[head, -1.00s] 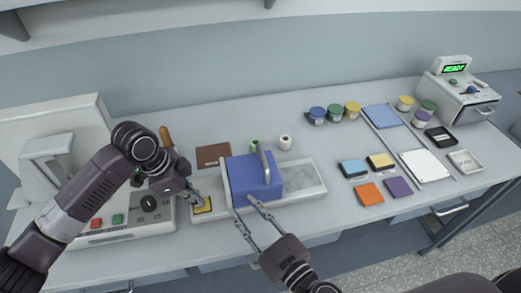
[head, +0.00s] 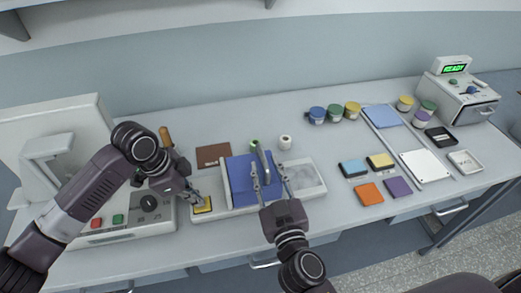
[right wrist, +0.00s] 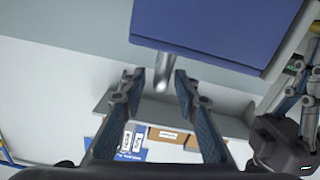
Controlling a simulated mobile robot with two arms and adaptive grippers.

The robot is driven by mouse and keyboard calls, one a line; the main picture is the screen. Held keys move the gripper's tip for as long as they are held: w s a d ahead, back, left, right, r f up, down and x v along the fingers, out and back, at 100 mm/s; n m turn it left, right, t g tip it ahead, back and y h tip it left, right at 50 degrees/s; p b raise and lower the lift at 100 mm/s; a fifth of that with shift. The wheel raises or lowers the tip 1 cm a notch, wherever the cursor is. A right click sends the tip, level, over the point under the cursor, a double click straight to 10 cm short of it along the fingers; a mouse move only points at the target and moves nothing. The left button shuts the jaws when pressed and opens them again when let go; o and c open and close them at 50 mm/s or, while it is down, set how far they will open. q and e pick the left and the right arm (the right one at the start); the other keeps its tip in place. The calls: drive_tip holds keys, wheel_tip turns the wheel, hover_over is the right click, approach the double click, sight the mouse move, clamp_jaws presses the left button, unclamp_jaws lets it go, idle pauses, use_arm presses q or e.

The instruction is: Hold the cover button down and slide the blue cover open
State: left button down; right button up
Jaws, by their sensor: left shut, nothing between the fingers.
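The blue cover (head: 240,182) sits on a pale tray (head: 305,178), which is bare to the cover's right. The cover carries a grey bar handle (head: 262,157). My right gripper (head: 268,167) is open, with its fingers on either side of the handle. In the right wrist view, the handle (right wrist: 163,70) hangs below the blue cover (right wrist: 215,30) between the open fingertips (right wrist: 160,78); contact is unclear. My left gripper (head: 197,197) is shut and empty, its tips at the yellow cover button (head: 203,206) left of the cover. How far the button is pressed is unclear.
A machine with red and green buttons (head: 118,219) stands left. A brown card (head: 213,154), a green spool (head: 254,146) and a white spool (head: 285,142) lie behind the tray. Coloured blocks (head: 369,193) and jars (head: 335,112) are to the right.

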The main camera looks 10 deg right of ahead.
sight(259, 146)
drive_tip(key=w, duration=0.6)
drive_tip(key=shift+w, duration=0.4)
clamp_jaws()
